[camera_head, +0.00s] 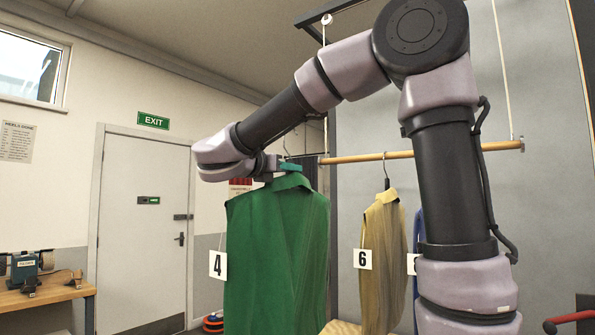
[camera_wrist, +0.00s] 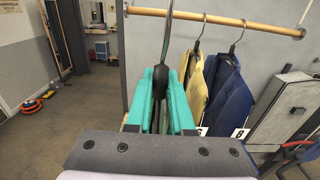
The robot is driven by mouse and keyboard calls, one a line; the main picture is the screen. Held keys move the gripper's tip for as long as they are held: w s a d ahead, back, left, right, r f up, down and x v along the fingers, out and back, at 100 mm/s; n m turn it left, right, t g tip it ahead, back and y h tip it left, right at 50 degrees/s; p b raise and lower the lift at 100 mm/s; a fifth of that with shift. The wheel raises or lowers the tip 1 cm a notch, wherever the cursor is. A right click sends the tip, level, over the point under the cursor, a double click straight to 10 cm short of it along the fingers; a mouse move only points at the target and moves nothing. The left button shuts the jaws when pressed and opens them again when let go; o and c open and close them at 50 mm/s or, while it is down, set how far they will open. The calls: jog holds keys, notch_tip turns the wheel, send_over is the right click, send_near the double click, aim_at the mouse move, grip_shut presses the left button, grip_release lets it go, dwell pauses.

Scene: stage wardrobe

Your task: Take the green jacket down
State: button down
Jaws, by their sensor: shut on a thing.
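The green jacket (camera_head: 278,245) hangs upright in the head view, with a white tag numbered 4 at its left edge. My gripper (camera_head: 291,168) is at its collar, its teal fingers shut on the neck of the jacket's hanger (camera_head: 286,146). In the wrist view my gripper's teal fingers (camera_wrist: 162,100) stand on either side of the hanger's dark neck (camera_wrist: 152,76). The hook rises out of the top of that view. In the head view the hook shows left of the wooden rail's visible left end and looks clear of it.
The wooden rail (camera_head: 345,159) hangs on ropes. A tan jacket (camera_head: 382,255) tagged 6 hangs from it, with a blue jacket (camera_wrist: 228,98) tagged 8 behind. A workbench (camera_head: 40,298) stands at the far left, near a closed door (camera_head: 143,230). Floor left of the rail looks open.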

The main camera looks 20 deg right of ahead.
jog(key=v, duration=1.9)
jog(key=shift+s+a, duration=0.25)
jog(key=shift+a, duration=0.05)
